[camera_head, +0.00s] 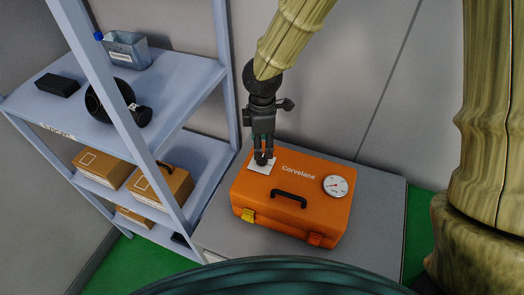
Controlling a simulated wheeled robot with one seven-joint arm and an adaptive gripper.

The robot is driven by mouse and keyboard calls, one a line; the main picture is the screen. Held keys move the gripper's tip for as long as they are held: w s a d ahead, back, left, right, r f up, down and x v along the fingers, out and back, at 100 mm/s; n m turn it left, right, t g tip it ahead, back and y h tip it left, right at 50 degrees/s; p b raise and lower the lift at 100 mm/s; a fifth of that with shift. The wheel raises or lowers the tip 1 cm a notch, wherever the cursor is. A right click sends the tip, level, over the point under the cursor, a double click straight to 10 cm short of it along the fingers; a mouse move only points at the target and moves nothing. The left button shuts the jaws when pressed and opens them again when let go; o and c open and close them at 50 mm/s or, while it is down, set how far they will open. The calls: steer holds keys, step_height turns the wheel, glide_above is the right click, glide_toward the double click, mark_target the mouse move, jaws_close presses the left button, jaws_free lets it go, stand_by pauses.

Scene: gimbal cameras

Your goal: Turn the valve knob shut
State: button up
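An orange case (285,212) marked "Corvelane" lies on a grey surface. It has a black handle (289,198), a yellow latch and an orange-red latch on its front. A white plate (258,168) is on the left of its top. My gripper (263,157) points down right over this plate, at or very near it. A dark shape at the fingertips may be the valve knob, but the fingers cover it and I cannot make it out. Whether the fingers are closed on anything is not clear. A round white dial gauge (335,186) is on the right of the top.
A blue-grey shelf rack (185,75) stands close on the left, with a bin (127,50), dark items and cardboard boxes (160,187). The grey surface (377,205) is bare right of the case. A wall stands behind.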

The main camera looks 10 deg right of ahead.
steer(key=shift+r, duration=2.85)
steer(key=shift+s, duration=0.1)
